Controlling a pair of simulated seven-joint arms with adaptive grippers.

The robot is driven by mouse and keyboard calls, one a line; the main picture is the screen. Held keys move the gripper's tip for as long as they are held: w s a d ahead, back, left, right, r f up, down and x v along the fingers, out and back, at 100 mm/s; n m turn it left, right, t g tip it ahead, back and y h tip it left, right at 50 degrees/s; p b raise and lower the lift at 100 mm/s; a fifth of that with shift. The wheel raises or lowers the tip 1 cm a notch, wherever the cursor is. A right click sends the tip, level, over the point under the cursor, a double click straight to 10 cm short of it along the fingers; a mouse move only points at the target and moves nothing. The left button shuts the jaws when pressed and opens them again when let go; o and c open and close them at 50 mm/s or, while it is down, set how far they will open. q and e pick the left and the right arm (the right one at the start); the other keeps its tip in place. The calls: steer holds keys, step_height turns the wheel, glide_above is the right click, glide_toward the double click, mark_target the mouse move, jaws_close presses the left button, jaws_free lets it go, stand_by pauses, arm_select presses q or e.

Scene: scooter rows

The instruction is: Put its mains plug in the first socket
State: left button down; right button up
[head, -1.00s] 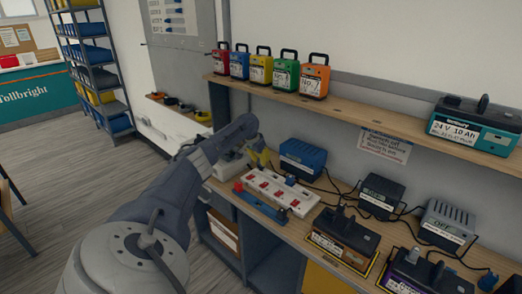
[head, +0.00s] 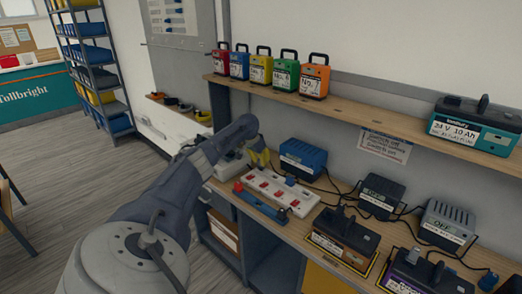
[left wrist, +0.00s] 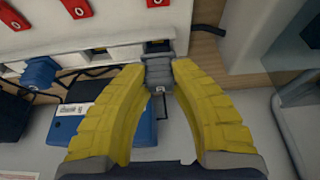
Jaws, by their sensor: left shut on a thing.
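The white socket strip (head: 296,202) with red switches lies along the bench; its edge also shows in the left wrist view (left wrist: 212,30). My left gripper (head: 262,160) is at the strip's far left end. In the left wrist view its yellow fingers (left wrist: 159,80) are shut on a dark grey mains plug (left wrist: 159,72). The plug's far end is right at the strip's end socket; I cannot tell whether it is seated. A blue plug (left wrist: 40,72) is at another socket of the strip. My right gripper is not in view.
A blue charger (head: 303,158) stands behind the strip. Two grey chargers (head: 381,196) (head: 447,224), black cables and dark batteries (head: 345,234) fill the bench to the right. A shelf (head: 350,112) with coloured packs (head: 314,80) runs above.

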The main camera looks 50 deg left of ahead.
arm_select(q)
steer(key=shift+f, duration=0.85)
steer(key=c, duration=1.1)
jaws_free()
steer(key=shift+v, duration=6)
steer(key=shift+a, duration=0.1)
